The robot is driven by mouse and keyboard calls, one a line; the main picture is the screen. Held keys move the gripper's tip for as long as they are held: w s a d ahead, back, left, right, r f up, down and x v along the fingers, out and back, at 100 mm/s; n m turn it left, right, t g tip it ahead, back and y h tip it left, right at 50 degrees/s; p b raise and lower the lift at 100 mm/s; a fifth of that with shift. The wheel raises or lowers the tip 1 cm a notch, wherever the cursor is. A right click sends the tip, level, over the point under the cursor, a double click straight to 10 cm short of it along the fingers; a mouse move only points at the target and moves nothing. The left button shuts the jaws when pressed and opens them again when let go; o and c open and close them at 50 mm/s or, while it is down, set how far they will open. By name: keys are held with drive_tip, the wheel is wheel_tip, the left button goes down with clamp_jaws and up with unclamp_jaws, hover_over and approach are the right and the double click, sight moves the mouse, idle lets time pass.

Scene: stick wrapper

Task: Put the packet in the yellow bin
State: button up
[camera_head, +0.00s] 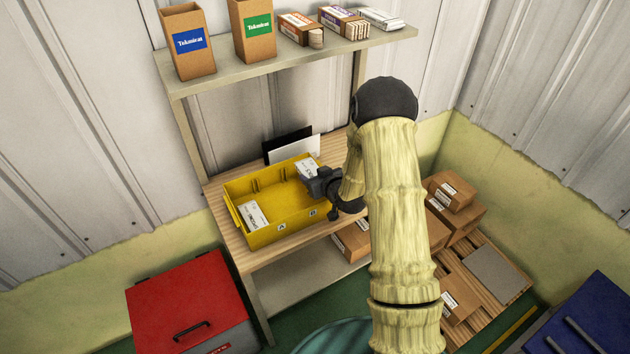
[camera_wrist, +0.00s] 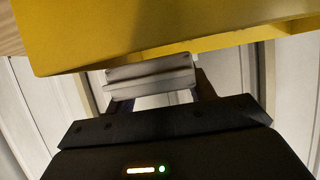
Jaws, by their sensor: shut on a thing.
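The yellow bin (camera_head: 285,230) stands on the wooden table top, open side up. My gripper (camera_head: 313,178) is at the bin's right end, over the rim. It is shut on a white packet (camera_head: 305,167), which shows at the bin's back right corner. In the wrist view the pale packet (camera_wrist: 150,73) is between the fingers (camera_wrist: 162,98), and the yellow bin (camera_wrist: 130,35) fills the top of the picture. Another white packet (camera_head: 254,215) with a printed label lies in the left part of the bin. The held packet's lower edge is hard to make out.
A black panel (camera_head: 280,144) and a white one stand behind the bin. A shelf (camera_head: 250,69) with boxes runs above. Cardboard boxes (camera_head: 455,188) lie on a pallet at right. A red chest (camera_head: 188,300) stands at lower left. The bin's middle floor is clear.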

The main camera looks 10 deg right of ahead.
drive_tip(key=shift+f, duration=1.3)
drive_tip(key=shift+f, duration=0.35)
drive_tip(key=shift+s+f+b, duration=0.1)
drive_tip(key=shift+f+b, duration=0.05)
drive_tip(key=shift+b, duration=0.3)
